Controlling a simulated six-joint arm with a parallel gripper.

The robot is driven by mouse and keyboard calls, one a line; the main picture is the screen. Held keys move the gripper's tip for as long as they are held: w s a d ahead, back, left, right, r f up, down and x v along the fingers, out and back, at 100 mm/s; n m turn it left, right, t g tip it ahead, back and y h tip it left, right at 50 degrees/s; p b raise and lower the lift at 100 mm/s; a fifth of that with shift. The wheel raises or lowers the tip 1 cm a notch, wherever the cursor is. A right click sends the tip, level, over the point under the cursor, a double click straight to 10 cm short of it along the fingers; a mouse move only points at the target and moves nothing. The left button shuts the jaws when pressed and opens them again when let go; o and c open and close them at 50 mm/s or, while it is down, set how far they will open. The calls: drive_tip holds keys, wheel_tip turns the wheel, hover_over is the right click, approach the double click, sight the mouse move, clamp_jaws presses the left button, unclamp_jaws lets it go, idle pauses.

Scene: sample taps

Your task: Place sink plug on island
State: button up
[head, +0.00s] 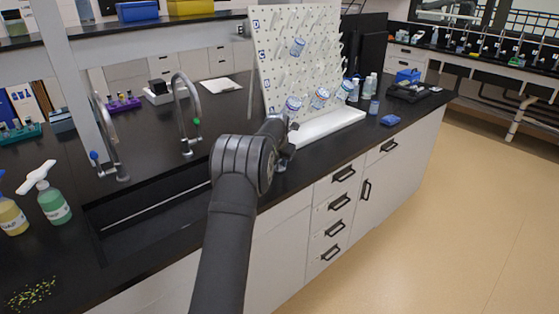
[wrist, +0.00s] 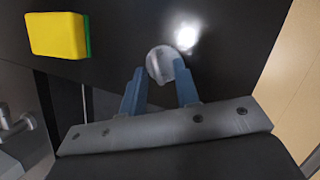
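The sink plug (wrist: 160,60) is a round, light grey metal disc with a raised grip. It lies on the black island top (wrist: 130,22) in the wrist view. My gripper (wrist: 159,70) has two blue fingers, set apart on either side of the plug's near part. The fingers look open, with a gap between them; I cannot tell whether they touch the plug. In the head view my gripper (head: 285,150) is low over the island top (head: 345,143) near its front edge, by the pegboard's base. My arm hides much of this area.
A yellow sponge (wrist: 55,35) lies left of the plug in the wrist view. The sink basin (head: 150,207) and two taps (head: 186,115) are left of my arm. A white pegboard (head: 300,60) with bottles stands behind my gripper. A blue object (head: 390,120) lies to the right.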

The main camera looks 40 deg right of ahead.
drive_tip(key=v, duration=1.2)
approach(280, 169)
drive_tip(key=w+f, duration=0.1)
drive_tip(key=d+f, duration=0.1)
drive_tip(key=w+d+f, duration=0.1)
drive_tip(key=f, duration=0.1)
drive_tip(key=shift+w+d+f, duration=0.1)
drive_tip(key=shift+w+d, duration=0.15)
drive_tip(key=shift+w, duration=0.1)
drive_tip(key=shift+w+d, duration=0.15)
drive_tip(key=shift+r, duration=1.7)
